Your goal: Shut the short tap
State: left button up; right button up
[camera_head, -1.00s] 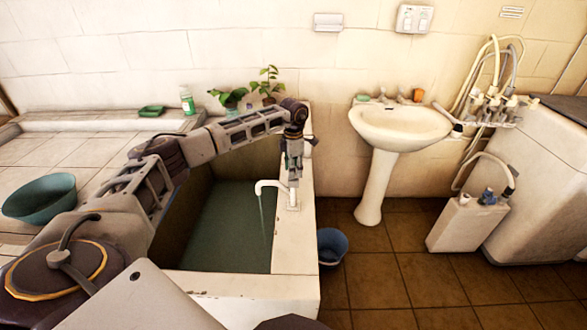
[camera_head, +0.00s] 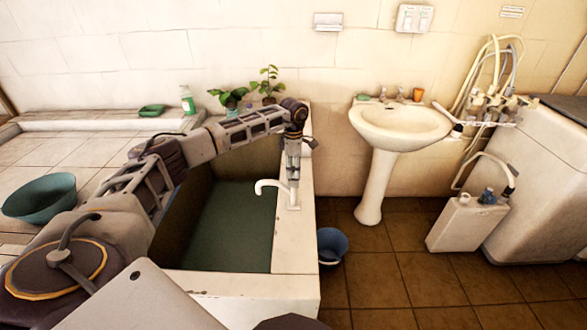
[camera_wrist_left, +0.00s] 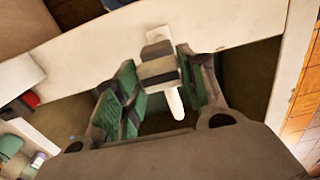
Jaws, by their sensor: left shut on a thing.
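The short tap (camera_head: 270,184) is white, with a curved spout reaching left over the water of the concrete basin (camera_head: 297,235). It stands on the basin's right rim. No water stream shows under its spout. My left gripper (camera_head: 294,176) points down from above and is shut on the tap's top. In the left wrist view the tap's handle (camera_wrist_left: 158,70) sits between the green-padded fingers of the gripper (camera_wrist_left: 165,78), and the white spout (camera_wrist_left: 175,103) shows below it. My right gripper is not in view.
A blue bucket (camera_head: 332,245) stands on the floor right of the basin. A white pedestal washbasin (camera_head: 400,128) stands further right. Two potted plants (camera_head: 268,82) are behind my left arm. A teal bowl (camera_head: 40,197) sits on the tiled ledge at left.

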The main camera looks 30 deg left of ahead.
aim_at(293, 170)
pick_arm(q)
jog(key=o, duration=1)
notch_tip(293, 170, up, 12)
dwell(0.3)
dwell(0.7)
